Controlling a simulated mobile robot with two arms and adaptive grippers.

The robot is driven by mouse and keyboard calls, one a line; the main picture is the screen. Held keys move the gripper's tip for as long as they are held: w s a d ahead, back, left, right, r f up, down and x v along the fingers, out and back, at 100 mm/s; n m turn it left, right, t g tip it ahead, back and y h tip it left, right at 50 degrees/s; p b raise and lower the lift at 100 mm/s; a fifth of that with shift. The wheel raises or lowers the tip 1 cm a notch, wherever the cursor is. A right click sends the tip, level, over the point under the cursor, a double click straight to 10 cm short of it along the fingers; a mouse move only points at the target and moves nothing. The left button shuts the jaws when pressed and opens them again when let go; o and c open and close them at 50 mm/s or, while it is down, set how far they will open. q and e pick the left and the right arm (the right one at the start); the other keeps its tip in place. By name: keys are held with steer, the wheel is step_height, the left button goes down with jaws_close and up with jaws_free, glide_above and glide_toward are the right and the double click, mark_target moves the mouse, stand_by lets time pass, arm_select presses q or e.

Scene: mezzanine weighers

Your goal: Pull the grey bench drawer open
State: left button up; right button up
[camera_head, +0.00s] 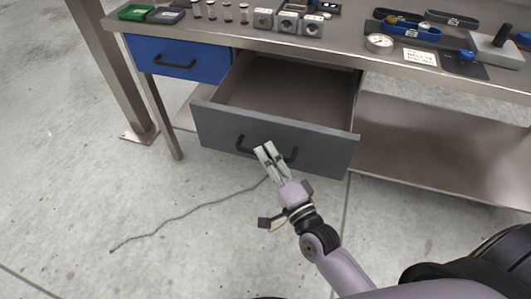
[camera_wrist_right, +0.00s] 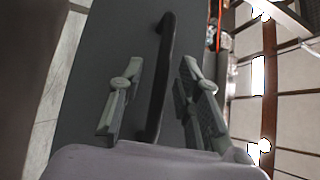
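The grey bench drawer (camera_head: 270,139) stands pulled well out under the bench, and its inside looks empty. Its dark bar handle (camera_head: 240,143) is on the front panel, partly hidden by my right gripper (camera_head: 264,148). In the right wrist view, the handle (camera_wrist_right: 167,45) runs between the two fingers of my right gripper (camera_wrist_right: 161,75). The fingers stand apart on either side of it, with visible gaps. The grey drawer front (camera_wrist_right: 95,70) fills the area behind the fingers. My left gripper is not in view.
A shut blue drawer (camera_head: 178,59) is to the left of the grey one. The bench top (camera_head: 345,45) holds small weights, a dial gauge (camera_head: 379,43) and trays. A lower shelf (camera_head: 430,150) is at the right.

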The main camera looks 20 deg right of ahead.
steer(key=v, duration=1)
steer(key=shift+s, duration=0.25)
steer(key=shift+d, duration=0.1)
